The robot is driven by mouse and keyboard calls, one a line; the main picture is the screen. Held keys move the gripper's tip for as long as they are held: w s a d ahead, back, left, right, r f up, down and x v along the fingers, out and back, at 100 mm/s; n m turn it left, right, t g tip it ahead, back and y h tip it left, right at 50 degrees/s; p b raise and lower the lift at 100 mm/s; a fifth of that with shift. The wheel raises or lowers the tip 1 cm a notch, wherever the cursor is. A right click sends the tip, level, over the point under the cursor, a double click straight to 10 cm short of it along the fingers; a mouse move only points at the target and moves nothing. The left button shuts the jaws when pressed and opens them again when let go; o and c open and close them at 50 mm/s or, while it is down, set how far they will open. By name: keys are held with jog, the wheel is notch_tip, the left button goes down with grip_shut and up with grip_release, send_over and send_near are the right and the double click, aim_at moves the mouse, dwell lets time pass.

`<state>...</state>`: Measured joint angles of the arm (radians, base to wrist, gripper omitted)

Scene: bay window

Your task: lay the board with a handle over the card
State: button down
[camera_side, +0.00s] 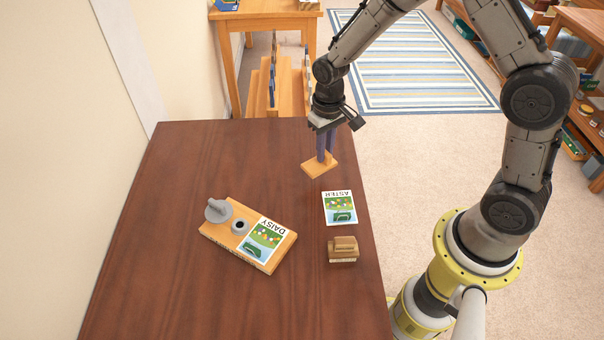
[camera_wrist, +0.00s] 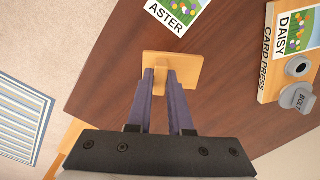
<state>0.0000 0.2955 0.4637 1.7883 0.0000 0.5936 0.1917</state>
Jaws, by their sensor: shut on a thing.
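The board with a handle (camera_side: 320,169) is a small, light wooden plate near the far right of the table. My gripper (camera_side: 326,157) is above it, shut on its upright handle; the wrist view shows the board (camera_wrist: 189,70) and the handle between the fingertips (camera_wrist: 161,74). I cannot tell whether the board touches the table. The ASTER card (camera_side: 339,208) lies face up on the table, nearer the side camera than the board and uncovered; it is partly cut off in the wrist view (camera_wrist: 180,12). A DAISY card (camera_side: 263,241) lies on the wooden card press (camera_side: 217,236).
The press carries a dark-centred grey ring (camera_side: 240,226) and a grey bolt (camera_side: 218,211). A small wooden block-like piece (camera_side: 342,249) sits just in front of the ASTER card. The brown table (camera_side: 200,160) is clear at the far left; its right edge is close to the cards.

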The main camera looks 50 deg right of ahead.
jog(key=m, duration=0.3)
jog(key=shift+s+r, duration=0.15)
jog(key=shift+r, duration=0.15)
jog(key=shift+a+r+m, duration=0.2)
jog(key=shift+a+m, duration=0.1)
jog(key=shift+m, duration=0.7)
jog(key=a+r+m, duration=0.1)
jog(key=m, duration=0.1)
jog(key=a+m, duration=0.1)
jog(key=a, duration=0.1)
jog(key=a+r+m, duration=0.1)
jog(key=m, duration=0.1)
jog(key=shift+a+r+m, duration=0.2)
jog(key=shift+r+m, duration=0.1)
jog(key=s+a+r+m, duration=0.1)
jog(key=s+a+r, duration=0.1)
jog(key=a, duration=0.7)
jog(key=s+a+r+m, duration=0.1)
jog(key=s+a+r, duration=0.1)
jog(key=a+r, duration=0.3)
jog(key=a, duration=0.4)
jog(key=shift+s+a+m, duration=0.15)
jog(key=shift+a+m, duration=0.2)
jog(key=shift+m, duration=0.05)
jog(key=shift+f, duration=6.4)
jog(key=shift+f, duration=0.6)
